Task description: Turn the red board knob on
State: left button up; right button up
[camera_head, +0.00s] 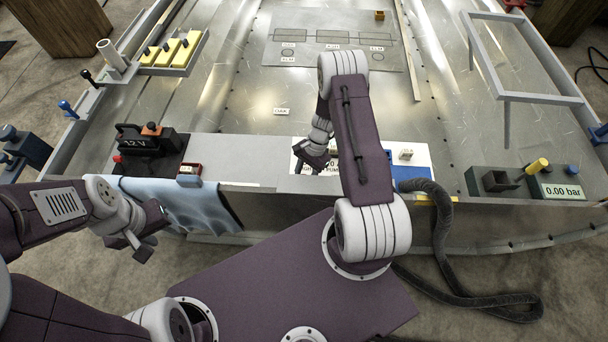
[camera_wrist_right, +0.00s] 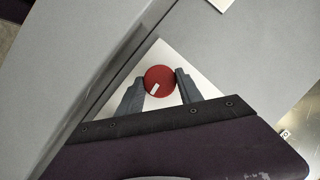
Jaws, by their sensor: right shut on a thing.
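The red board knob (camera_wrist_right: 158,76) is round with a short white mark near its lower left edge in the right wrist view. It sits on a white panel (camera_wrist_right: 185,62). My right gripper (camera_wrist_right: 161,80) is shut on the knob, one finger on each side. In the head view the right gripper (camera_head: 312,162) is over the white board (camera_head: 235,148) at the hull's near edge, and the knob is hidden there. My left gripper (camera_head: 154,232) is at the lower left, its fingers apart and empty, in front of a blue cloth.
The blue cloth (camera_head: 190,203) hangs over the near edge. A dark hose (camera_head: 440,235) hangs to the floor.

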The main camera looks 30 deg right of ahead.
jog(key=shift+m, duration=0.4)
jog(key=o, duration=1.4)
jog(key=shift+c, duration=0.2)
jog(key=p+v, duration=0.1)
jog(key=v, duration=0.8)
jog(key=shift+p, duration=0.35)
jog(key=shift+r, duration=0.1)
